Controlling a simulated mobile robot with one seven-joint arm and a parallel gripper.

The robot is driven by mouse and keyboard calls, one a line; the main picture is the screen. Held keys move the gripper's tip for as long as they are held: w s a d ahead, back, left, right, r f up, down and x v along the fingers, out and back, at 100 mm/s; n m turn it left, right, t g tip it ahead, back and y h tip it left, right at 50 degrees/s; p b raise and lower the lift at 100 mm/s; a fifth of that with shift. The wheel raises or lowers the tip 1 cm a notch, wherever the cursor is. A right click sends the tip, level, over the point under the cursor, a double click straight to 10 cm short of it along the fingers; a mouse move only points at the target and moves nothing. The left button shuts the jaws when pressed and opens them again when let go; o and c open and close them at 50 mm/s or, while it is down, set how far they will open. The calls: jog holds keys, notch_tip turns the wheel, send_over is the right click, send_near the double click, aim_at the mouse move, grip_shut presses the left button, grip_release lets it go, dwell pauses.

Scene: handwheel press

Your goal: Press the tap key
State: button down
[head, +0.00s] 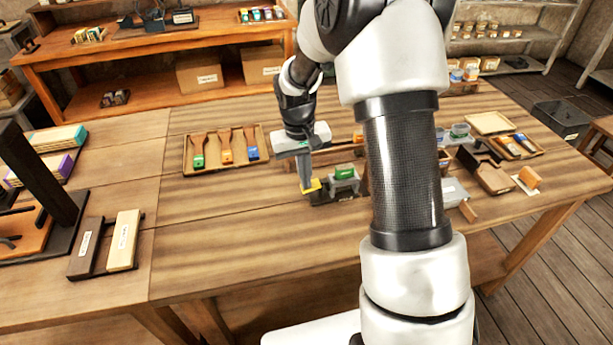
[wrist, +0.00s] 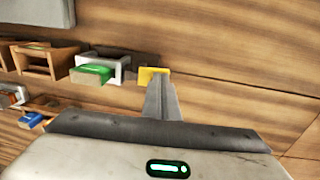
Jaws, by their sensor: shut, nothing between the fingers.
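A small yellow piece (head: 312,186), which looks like the tap key, sits at the left end of a low dark base (head: 322,198) on the wooden table. It also shows in the wrist view (wrist: 153,75), right at my fingertips. My gripper (head: 306,187) points down with its fingers together and empty. The tips meet or nearly meet the yellow piece; I cannot tell whether they touch it. The fingers partly cover the yellow piece. A grey frame with a green block (head: 345,173) stands just right of it.
A wooden tray (head: 188,165) with several coloured-handled brushes lies left of my gripper. Dark and pale blocks (head: 123,240) lie at the left. Wooden and grey items (head: 453,190) stand right of my arm. The table front left of the base is clear.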

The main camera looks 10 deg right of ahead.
jog(key=shift+s+a+f+h+b, duration=0.1)
jog(key=shift+a+f+h+b, duration=0.25)
jog(key=shift+f+h+b, duration=0.35)
jog(key=shift+s+f, duration=0.1)
jog(key=shift+s, duration=0.05)
jog(key=a+p+v, duration=0.1)
jog(key=p+v, duration=0.2)
jog(key=v, duration=1.2)
jog(key=shift+w+p, duration=0.25)
jog(key=shift+p, duration=0.15)
jog(key=shift+f, duration=0.1)
